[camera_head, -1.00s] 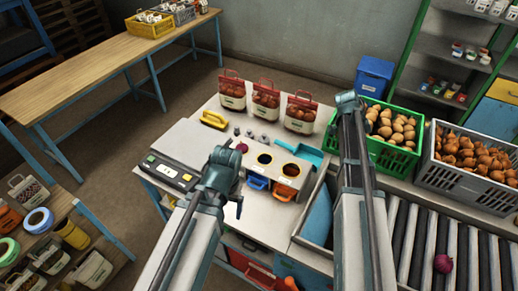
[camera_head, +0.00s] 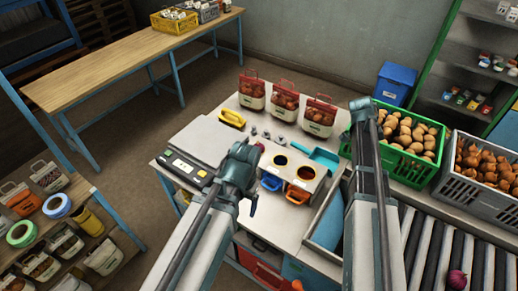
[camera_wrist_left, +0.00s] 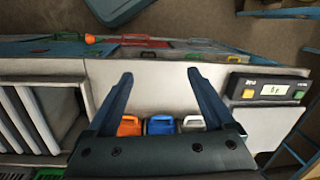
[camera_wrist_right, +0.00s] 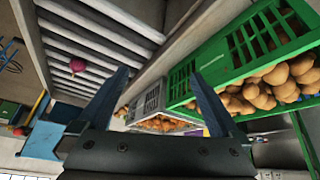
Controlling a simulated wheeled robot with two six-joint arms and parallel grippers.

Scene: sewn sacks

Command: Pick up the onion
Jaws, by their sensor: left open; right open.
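A purple-red onion (camera_head: 456,279) lies on the roller conveyor (camera_head: 432,245) at the bottom right of the head view. It also shows in the right wrist view (camera_wrist_right: 77,65), on the rollers at upper left. My right gripper (camera_wrist_right: 158,75) is open and empty, with the onion apart from it, left of its fingers. In the head view its fingers are not clearly visible. My left gripper (camera_wrist_left: 160,75) is open and empty above the worktable, well away from the onion. In the head view it (camera_head: 250,208) is near the table's front edge.
A green crate (camera_head: 428,178) of potatoes and a grey crate (camera_head: 452,190) of brown onions stand behind the rollers. The worktable holds a scale (camera_head: 186,168), a blue scoop (camera_head: 324,155) and several filled bags (camera_head: 320,117). The rollers around the purple onion look clear.

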